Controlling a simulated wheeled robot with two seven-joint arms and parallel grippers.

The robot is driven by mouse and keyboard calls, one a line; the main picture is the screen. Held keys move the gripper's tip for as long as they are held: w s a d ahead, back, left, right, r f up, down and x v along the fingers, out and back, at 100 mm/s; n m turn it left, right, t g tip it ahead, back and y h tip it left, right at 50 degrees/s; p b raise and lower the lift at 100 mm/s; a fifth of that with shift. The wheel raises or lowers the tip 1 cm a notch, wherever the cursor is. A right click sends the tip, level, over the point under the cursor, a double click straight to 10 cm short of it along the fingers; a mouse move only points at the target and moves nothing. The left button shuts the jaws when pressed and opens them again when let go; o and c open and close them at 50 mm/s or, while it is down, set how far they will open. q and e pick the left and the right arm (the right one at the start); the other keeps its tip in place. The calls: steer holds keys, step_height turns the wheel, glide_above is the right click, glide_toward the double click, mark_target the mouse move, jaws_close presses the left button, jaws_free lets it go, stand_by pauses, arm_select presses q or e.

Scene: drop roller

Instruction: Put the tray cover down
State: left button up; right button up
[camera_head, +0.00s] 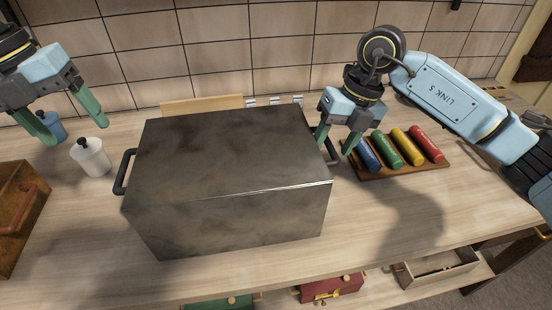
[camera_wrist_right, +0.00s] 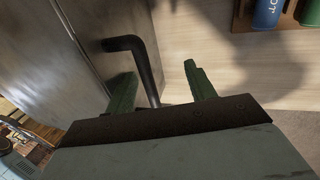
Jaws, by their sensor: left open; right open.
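The tray cover (camera_head: 225,180) is a large dark metal box with a black handle on each side, standing on the wooden table. Its left handle (camera_head: 124,172) is free, with nothing around it. My right gripper (camera_head: 333,142) is open at the cover's right side. In the right wrist view its right handle (camera_wrist_right: 140,62) passes between the open green fingers (camera_wrist_right: 162,88), which are not closed on it. My left gripper (camera_head: 70,130) is open and empty at the upper left, above the table and apart from the cover. Whatever is under the cover is hidden.
A wooden rack (camera_head: 405,168) with blue, green, yellow and red rollers lies right of the cover. A white bottle (camera_head: 90,157) and a blue one (camera_head: 50,128) stand at the left, near a brown wooden box (camera_head: 20,215). The front right of the table is clear.

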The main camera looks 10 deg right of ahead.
steer(key=shift+o, duration=1.3)
steer(key=shift+r, duration=0.1)
steer(key=v, duration=1.1)
steer(key=shift+r, duration=0.4)
steer(key=shift+d, duration=0.1)
